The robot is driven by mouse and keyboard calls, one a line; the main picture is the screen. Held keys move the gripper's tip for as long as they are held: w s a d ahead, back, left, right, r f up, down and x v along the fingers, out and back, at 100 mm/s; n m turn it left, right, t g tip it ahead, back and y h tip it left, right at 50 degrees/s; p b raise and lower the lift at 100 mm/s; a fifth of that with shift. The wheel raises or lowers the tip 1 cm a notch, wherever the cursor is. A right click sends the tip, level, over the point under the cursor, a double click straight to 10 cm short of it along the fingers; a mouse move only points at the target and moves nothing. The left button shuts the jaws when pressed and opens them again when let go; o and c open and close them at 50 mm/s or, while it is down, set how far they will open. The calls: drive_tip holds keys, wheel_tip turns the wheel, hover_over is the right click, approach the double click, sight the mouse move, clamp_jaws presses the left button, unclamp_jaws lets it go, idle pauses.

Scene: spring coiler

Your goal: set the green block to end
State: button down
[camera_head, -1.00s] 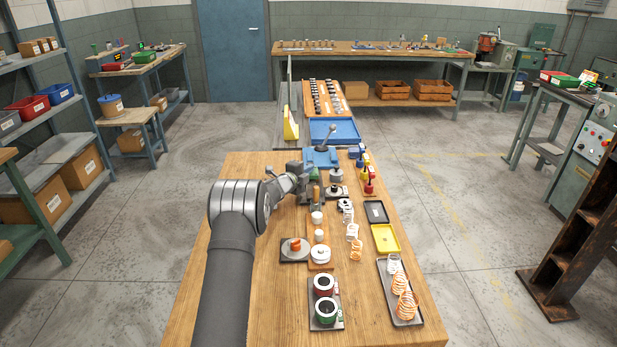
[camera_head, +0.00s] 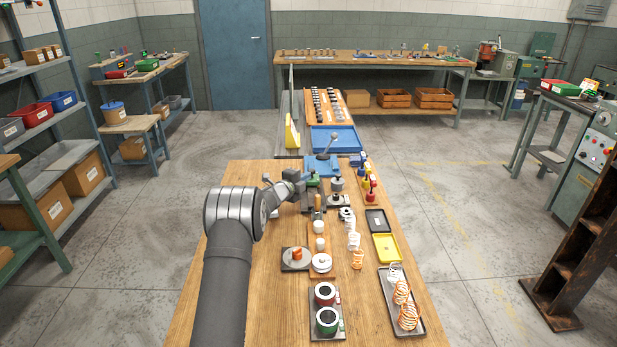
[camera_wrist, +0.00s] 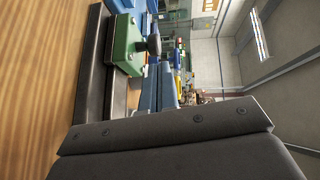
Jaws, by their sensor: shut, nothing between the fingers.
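The green block (camera_head: 314,182) sits on a dark rail at the far part of the workbench, just in front of the blue base of the lever device. In the wrist view the green block (camera_wrist: 124,45) has a black knob on its side and rests on the dark rail (camera_wrist: 92,75). My gripper (camera_head: 302,178) is beside the block, on its left in the head view.
Nearer are white spools, coil springs, a black tray (camera_head: 377,220) and a yellow tray (camera_head: 387,247).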

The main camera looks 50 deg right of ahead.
drive_tip(key=shift+s+a+r, duration=0.1)
drive_tip(key=shift+s+a, duration=0.05)
drive_tip(key=shift+a, duration=0.7)
drive_tip(key=shift+s+a+r, duration=0.1)
drive_tip(key=shift+s+a, duration=0.1)
drive_tip(key=shift+a, duration=0.6)
drive_tip(key=shift+s+a+r, duration=0.1)
drive_tip(key=shift+s+a, duration=0.05)
drive_tip(key=shift+a, duration=0.7)
drive_tip(key=shift+f, duration=0.1)
drive_tip(key=shift+d, duration=0.1)
drive_tip(key=shift+w+d+f, duration=0.1)
drive_tip(key=shift+w+d, duration=0.05)
drive_tip(key=shift+d, duration=0.5)
drive_tip(key=d, duration=0.3)
drive_tip(key=shift+w+d+f, duration=0.2)
drive_tip(key=shift+w+d, duration=0.1)
drive_tip(key=shift+s+f, duration=0.1)
drive_tip(key=shift+s, duration=1.1)
drive_tip(key=shift+s+a, duration=1.95)
drive_tip(key=shift+a, duration=0.1)
